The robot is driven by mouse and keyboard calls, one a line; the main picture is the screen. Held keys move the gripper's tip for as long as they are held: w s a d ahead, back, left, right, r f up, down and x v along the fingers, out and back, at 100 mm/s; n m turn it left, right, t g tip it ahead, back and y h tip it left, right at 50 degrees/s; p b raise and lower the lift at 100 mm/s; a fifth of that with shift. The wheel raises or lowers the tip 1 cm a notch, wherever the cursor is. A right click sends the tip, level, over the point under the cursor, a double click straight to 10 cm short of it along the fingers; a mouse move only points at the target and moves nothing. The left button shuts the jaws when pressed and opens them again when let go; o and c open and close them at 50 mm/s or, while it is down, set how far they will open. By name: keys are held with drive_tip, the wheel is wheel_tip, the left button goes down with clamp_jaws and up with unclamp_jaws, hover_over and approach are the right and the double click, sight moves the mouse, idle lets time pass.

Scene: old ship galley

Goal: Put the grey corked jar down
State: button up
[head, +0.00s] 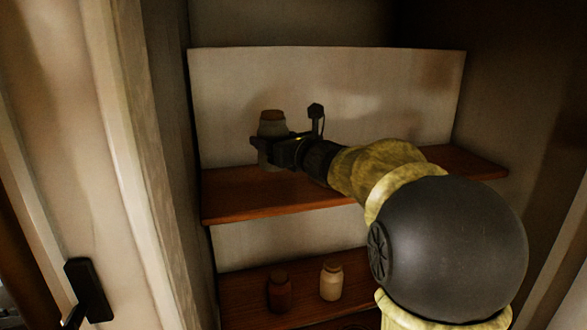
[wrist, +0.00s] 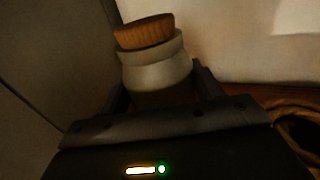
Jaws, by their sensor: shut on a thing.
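The grey corked jar (head: 271,127) is upright at the left part of the upper wooden shelf (head: 235,198). My gripper (head: 268,143) is shut on it around its body, reaching in from the right. The wrist view shows the jar (wrist: 158,72) with its brown cork (wrist: 145,32) on top, between the two fingers of my gripper (wrist: 160,95). The jar's lower part is hidden by my gripper, and I cannot tell whether its base touches the shelf.
A dark reddish jar (head: 279,292) and a cream jar (head: 331,280) stand on the lower shelf (head: 237,283). A pale back panel (head: 380,85) rises behind the upper shelf. A door with a black handle (head: 88,290) is at the left. The upper shelf's right end is clear.

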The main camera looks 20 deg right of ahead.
drive_tip(key=shift+w+d+f, duration=0.1)
drive_tip(key=shift+f, duration=1.35)
drive_tip(key=shift+f+p, duration=0.7)
drive_tip(key=shift+f, duration=1.15)
drive_tip(key=shift+f, duration=0.1)
drive_tip(key=o, duration=1.4)
